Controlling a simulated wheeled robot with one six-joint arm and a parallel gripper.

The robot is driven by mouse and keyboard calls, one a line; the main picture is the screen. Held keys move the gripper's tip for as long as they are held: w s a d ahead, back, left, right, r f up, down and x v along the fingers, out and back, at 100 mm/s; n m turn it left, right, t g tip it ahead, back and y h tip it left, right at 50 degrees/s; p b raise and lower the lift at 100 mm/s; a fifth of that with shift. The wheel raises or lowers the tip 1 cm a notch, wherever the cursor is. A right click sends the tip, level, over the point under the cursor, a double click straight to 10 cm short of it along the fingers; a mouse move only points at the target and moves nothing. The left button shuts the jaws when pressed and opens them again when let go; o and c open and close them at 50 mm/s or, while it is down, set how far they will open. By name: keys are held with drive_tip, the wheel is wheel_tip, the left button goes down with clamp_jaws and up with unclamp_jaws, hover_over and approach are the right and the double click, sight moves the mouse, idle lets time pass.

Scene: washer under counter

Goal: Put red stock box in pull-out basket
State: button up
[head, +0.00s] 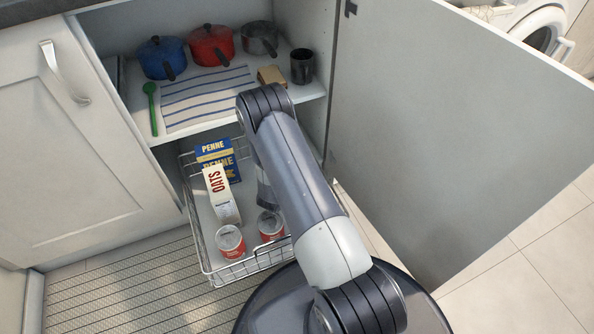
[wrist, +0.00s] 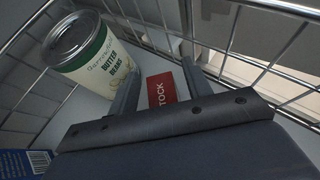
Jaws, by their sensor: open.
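The red stock box (wrist: 161,89) shows in the wrist view, marked STOCK, on the pale floor of the pull-out basket (wrist: 252,47). My gripper (wrist: 161,72) is open, with one finger on each side of the box and a narrow gap at each. The gripper is down inside the basket. In the head view the basket (head: 207,262) is pulled out below the shelf. There my arm covers the box and most of the gripper.
A butter beans can (wrist: 84,52) stands left of the fingers. The basket also holds a penne box (head: 217,151), an oats carton (head: 221,195) and two red-labelled cans (head: 230,242). Pots stand on the shelf above. The open cabinet door (head: 440,130) is at right.

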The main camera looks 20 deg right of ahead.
drive_tip(key=shift+r+p, duration=0.6)
drive_tip(key=p+v, duration=0.3)
drive_tip(key=v, duration=0.9)
drive_tip(key=shift+p, duration=0.4)
drive_tip(key=shift+r, duration=0.15)
